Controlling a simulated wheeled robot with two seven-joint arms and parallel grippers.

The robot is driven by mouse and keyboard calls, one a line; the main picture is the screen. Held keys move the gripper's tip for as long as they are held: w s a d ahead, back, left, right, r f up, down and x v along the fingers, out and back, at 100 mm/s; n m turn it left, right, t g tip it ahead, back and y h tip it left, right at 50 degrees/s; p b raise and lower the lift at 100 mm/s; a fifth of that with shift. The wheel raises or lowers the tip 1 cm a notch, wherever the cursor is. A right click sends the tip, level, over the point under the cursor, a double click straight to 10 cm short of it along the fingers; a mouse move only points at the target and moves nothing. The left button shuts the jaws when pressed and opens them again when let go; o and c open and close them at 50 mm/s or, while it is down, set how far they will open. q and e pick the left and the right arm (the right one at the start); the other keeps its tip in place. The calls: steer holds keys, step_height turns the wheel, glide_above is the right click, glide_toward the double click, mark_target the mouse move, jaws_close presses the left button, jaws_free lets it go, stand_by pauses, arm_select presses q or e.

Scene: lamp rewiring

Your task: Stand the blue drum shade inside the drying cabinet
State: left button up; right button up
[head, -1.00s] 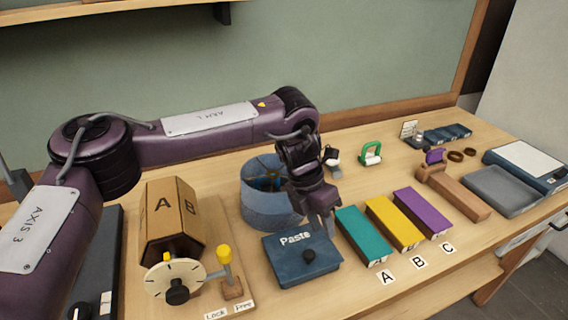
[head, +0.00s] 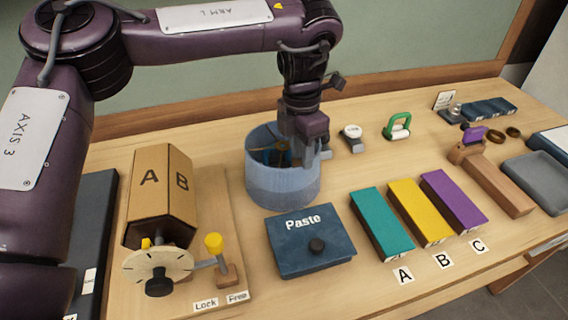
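The blue drum shade (head: 283,187) stands upright on the bench behind the Paste box, its open top showing dark spokes inside. My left gripper (head: 312,155) points down at the shade's right rim. Part of a finger shows just outside the rim at the right; the rest of the fingertips is hidden or too small to tell whether they touch or grip the rim. No drying cabinet can be made out in this view. My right gripper is out of view.
The dark blue Paste box (head: 309,246) is close in front of the shade. A wooden A/B drum (head: 160,205) with a crank stands left. Teal (head: 381,224), yellow (head: 419,212) and purple (head: 454,201) blocks lie right. A green-handled item (head: 397,127) stands behind them.

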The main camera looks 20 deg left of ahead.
mark_target(303, 187)
arm_select(q)
steer(key=f, duration=0.4)
steer(key=d+f, duration=0.1)
steer(key=f, duration=0.1)
steer(key=shift+s+f+p, duration=0.4)
steer(key=shift+f, duration=0.55)
jaws_close()
